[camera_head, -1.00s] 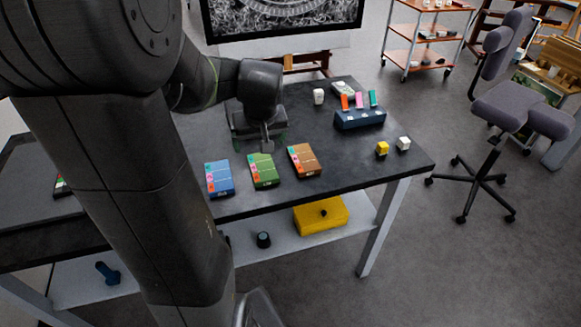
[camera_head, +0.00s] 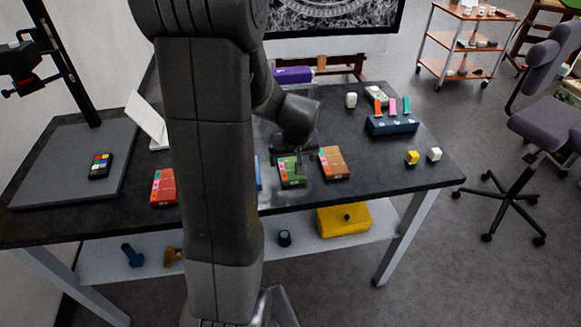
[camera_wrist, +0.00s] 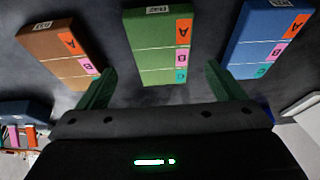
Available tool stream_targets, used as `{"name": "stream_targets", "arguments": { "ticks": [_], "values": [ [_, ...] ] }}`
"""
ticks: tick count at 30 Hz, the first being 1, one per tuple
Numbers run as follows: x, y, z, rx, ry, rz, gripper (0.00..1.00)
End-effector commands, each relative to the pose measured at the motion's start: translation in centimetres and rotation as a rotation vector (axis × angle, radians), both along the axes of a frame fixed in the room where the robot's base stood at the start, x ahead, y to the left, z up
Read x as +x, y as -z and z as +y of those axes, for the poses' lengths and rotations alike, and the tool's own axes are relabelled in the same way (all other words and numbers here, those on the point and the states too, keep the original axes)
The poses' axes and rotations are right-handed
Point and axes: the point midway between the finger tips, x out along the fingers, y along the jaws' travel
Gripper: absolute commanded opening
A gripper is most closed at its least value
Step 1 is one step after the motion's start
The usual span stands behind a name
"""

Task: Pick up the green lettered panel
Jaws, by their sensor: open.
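The green lettered panel (camera_head: 291,172) lies flat on the dark table, between the brown panel (camera_head: 333,163) and the blue panel (camera_head: 259,173), which my arm mostly hides in the head view. In the wrist view the green panel (camera_wrist: 160,48) lies ahead of my gripper (camera_wrist: 155,85), centred between the two open fingers. Its coloured strip with letters A, B and C is on its right side there. The fingers are apart and empty, and no contact with the panel shows. In the head view my gripper is just over the green panel and partly covers it.
In the wrist view the brown panel (camera_wrist: 60,50) and the blue panel (camera_wrist: 265,38) flank the green one with gaps of bare table. A red panel (camera_head: 163,187) lies farther left.

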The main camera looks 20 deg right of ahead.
Motion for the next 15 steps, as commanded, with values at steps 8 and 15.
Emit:
{"name": "stream_targets", "arguments": {
  "ticks": [8, 15],
  "values": [
    [1.2, 3.1, 0.0, 0.002, 0.001, 0.003, 0.89],
    [1.5, 3.8, -0.1, 0.001, 0.001, 0.001, 0.89]
  ]
}}
